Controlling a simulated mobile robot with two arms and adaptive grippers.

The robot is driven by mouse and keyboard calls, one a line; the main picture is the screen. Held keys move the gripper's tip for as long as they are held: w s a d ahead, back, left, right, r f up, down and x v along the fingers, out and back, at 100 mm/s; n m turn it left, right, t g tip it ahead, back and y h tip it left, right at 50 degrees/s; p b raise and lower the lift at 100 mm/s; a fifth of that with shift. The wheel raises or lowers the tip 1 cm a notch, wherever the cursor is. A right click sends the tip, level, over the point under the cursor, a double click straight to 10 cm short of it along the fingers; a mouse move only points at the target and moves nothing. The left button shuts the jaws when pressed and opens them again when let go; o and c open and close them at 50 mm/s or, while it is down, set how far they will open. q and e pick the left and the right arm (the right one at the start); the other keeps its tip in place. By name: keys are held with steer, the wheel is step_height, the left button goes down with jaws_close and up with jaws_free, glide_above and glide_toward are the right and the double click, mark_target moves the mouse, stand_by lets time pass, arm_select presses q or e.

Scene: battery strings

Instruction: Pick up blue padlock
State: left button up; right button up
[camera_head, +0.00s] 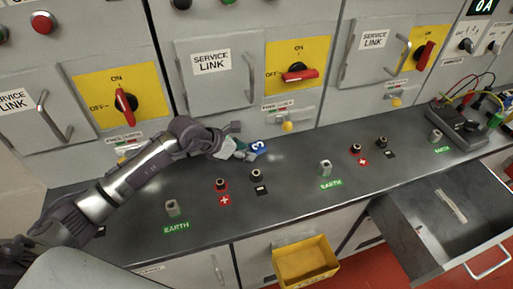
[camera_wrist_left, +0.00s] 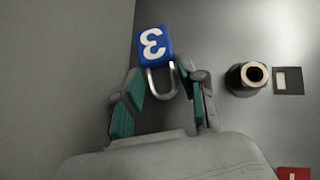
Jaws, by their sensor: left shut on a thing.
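The blue padlock (camera_head: 259,147) has a white 3 on its body and a metal shackle. In the head view it is at the back of the dark countertop, near the cabinet fronts. My left gripper (camera_head: 238,151) reaches in from the left and is shut on the padlock. In the left wrist view the fingertips (camera_wrist_left: 160,80) close on either side of the shackle, and the blue body (camera_wrist_left: 154,43) sticks out beyond them. I cannot tell whether the padlock touches the counter. My right gripper is not in view.
The dark countertop (camera_head: 290,205) carries several terminal posts, including one (camera_head: 256,175) just in front of the padlock. Cabinets with red rotary switches (camera_head: 299,73) rise behind. An open drawer (camera_head: 395,225) is at the right, and a yellow bin (camera_head: 305,265) hangs below the counter.

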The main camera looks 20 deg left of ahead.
arm_select(q)
jaws_close()
steer(key=shift+s+d+r+b, duration=0.15)
steer(key=shift+r+b, duration=0.15)
steer(key=shift+b, duration=0.25)
steer(key=r, duration=0.2)
steer(key=r+b, duration=0.1)
steer(key=r, duration=0.3)
steer(key=shift+s+d+r+b, duration=0.1)
steer(key=shift+s+d+b, duration=0.05)
steer(key=shift+s+b, duration=0.15)
steer(key=s+d+b, duration=0.1)
steer(key=s+d, duration=0.2)
steer(key=s, duration=0.2)
steer(key=s+d+b, duration=0.2)
steer(key=s+d, duration=0.2)
steer(key=s, duration=0.1)
steer(key=s+d+b, duration=0.1)
steer(key=s+d, duration=0.2)
steer(key=s, duration=0.2)
steer(key=shift+s+d+r, duration=0.1)
steer(key=shift+s+d, duration=0.2)
steer(key=shift+s, duration=0.05)
